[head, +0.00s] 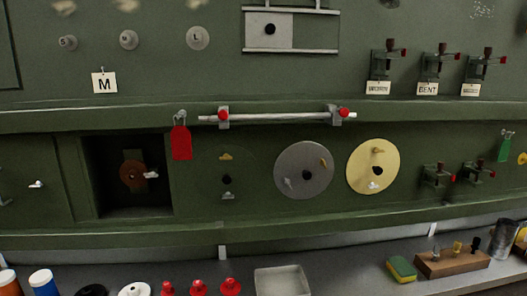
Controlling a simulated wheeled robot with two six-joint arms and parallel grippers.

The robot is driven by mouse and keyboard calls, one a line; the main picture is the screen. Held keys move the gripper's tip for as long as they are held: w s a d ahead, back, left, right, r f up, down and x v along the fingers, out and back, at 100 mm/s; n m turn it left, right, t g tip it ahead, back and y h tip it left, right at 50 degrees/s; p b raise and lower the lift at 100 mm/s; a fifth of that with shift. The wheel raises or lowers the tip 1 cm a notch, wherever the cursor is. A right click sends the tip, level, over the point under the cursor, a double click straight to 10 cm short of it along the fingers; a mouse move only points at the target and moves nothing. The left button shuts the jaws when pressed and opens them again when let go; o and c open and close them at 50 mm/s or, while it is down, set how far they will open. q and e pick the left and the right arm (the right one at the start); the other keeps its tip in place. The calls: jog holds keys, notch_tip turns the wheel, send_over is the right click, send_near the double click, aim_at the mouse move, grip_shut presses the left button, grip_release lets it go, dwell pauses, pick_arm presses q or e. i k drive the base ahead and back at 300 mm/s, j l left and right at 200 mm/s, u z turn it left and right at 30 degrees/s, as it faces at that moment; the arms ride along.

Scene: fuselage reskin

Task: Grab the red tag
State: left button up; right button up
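The red tag (181,142) hangs from a small metal hook (180,115) on the green panel, left of the middle of the head view. It hangs upright, just left of the left end of a horizontal silver rod (280,116) and right of a dark square recess. Nothing covers it. Neither of my grippers is in view.
A silver disc (290,172) and a yellow disc (364,181) are on the panel right of the tag. Clamps (384,62) with red tips stick out at the upper right. A grey shelf below holds a square tray (282,281), red knobs (198,288) and a sponge (401,269).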

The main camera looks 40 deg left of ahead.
aim_at(180, 136)
jog(key=u, duration=1.75)
jog(key=l, duration=0.15)
